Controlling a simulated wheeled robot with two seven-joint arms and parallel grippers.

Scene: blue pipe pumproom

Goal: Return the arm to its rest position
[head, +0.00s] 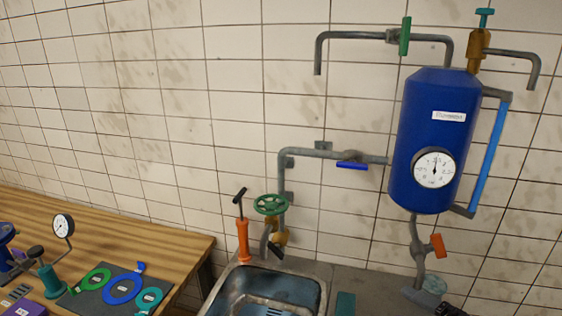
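Neither of my grippers can be made out in the head view, and no arm of mine is clearly seen. A small dark object (450,309) is cut off by the bottom edge at the right, and I cannot tell what it is.
A blue tank (423,110) with a gauge, pipes and valves is on the tiled wall at the right. Below stand a metal sink (322,296) and an orange hand pump (243,240). A wooden bench (130,237) at the left holds a gauge (63,226) and coloured rings (122,289).

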